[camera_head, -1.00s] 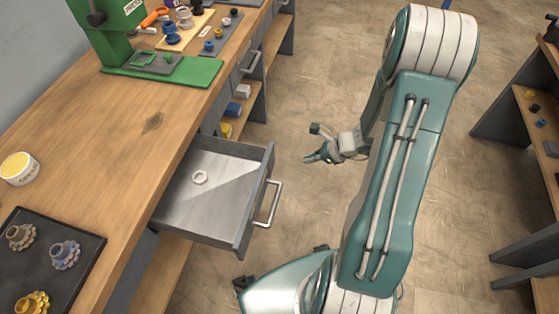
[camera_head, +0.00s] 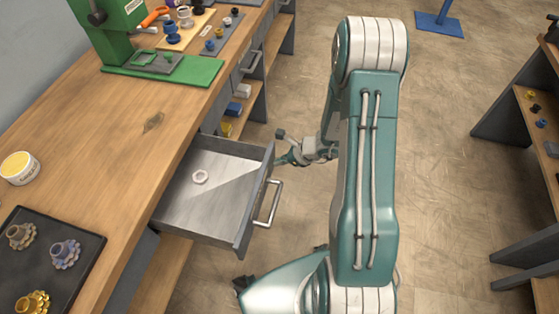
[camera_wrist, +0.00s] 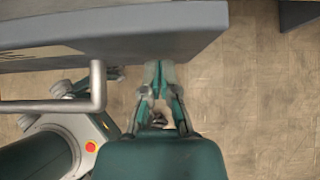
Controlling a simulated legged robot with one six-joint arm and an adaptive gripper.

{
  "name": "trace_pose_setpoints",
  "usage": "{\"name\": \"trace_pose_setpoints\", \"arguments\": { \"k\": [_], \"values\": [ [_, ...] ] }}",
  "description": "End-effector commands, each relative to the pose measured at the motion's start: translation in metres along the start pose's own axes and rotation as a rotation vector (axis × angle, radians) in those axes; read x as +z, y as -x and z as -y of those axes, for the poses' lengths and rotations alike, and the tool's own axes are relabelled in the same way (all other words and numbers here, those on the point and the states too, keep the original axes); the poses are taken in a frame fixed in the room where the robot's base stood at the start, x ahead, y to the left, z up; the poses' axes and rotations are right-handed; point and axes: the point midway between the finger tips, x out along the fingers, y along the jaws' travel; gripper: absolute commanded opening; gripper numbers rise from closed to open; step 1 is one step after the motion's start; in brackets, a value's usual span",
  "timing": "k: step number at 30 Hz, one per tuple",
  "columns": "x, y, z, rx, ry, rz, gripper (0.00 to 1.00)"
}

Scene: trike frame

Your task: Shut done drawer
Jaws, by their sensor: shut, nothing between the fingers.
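I cannot tell whether the fingertips touch the panel.
The wooden workbench (camera_head: 130,130) carries a green press (camera_head: 110,35), a dark tray (camera_head: 75,285) with several gears and a yellow-topped tub (camera_head: 18,168). A closed drawer with a handle (camera_head: 252,62) is farther along. Shelving (camera_head: 525,95) stands right.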

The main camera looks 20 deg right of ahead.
Motion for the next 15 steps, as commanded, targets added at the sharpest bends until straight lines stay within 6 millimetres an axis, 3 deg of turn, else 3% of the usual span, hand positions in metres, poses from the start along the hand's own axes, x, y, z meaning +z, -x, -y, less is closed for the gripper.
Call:
{"name": "trace_pose_setpoints", "arguments": {
  "k": [8,15],
  "values": [
    [0.007,-0.007,0.000,0.002,0.003,0.000,0.00],
    [0.036,-0.036,-0.001,0.004,0.006,0.001,0.00]
  ]
}}
